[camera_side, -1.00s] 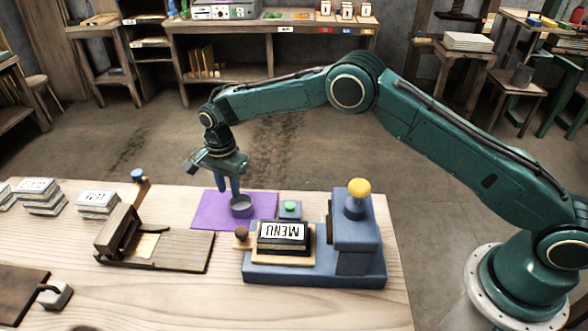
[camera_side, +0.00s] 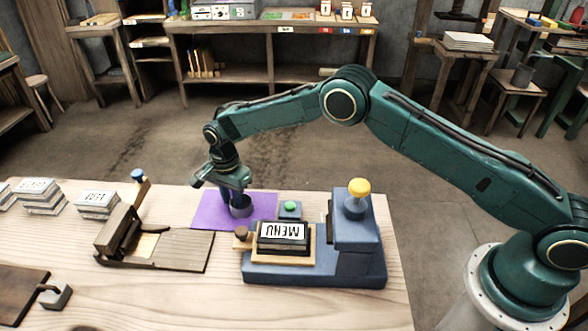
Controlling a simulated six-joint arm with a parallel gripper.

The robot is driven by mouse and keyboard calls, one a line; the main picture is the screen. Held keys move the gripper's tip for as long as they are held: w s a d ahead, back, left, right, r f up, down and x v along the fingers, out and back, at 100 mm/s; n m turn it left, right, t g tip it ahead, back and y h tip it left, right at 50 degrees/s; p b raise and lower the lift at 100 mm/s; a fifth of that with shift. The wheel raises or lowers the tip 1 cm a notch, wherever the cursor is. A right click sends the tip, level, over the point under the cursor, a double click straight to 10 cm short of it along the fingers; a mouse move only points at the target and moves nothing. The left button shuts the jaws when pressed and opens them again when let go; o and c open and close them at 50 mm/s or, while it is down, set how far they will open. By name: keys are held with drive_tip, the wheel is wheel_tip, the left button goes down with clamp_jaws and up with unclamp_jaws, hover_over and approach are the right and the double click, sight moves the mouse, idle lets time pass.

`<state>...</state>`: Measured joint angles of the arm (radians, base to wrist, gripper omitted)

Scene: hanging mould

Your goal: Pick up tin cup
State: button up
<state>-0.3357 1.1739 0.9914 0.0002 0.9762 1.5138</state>
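The tin cup (camera_side: 241,208) is a small grey open-topped cup. It stands upright on the purple mat (camera_side: 207,212) on the wooden table. My gripper (camera_side: 231,196) points down at the cup from above and behind, with its dark blue fingers low at the cup's rim. The fingers look apart, one at the cup's left side and one at its back or inside the rim. I cannot tell whether they touch the cup.
A blue press (camera_side: 352,262) with a yellow knob holds a MENU block (camera_side: 283,232) right of the mat. A green button (camera_side: 290,207) sits beside the mat. A wooden fixture (camera_side: 180,248) and stacked blocks (camera_side: 38,196) stand at left.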

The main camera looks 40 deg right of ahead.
clamp_jaws()
drive_tip(key=shift+r, duration=0.15)
wheel_tip(320, 180, up, 20)
idle(0.7)
idle(0.4)
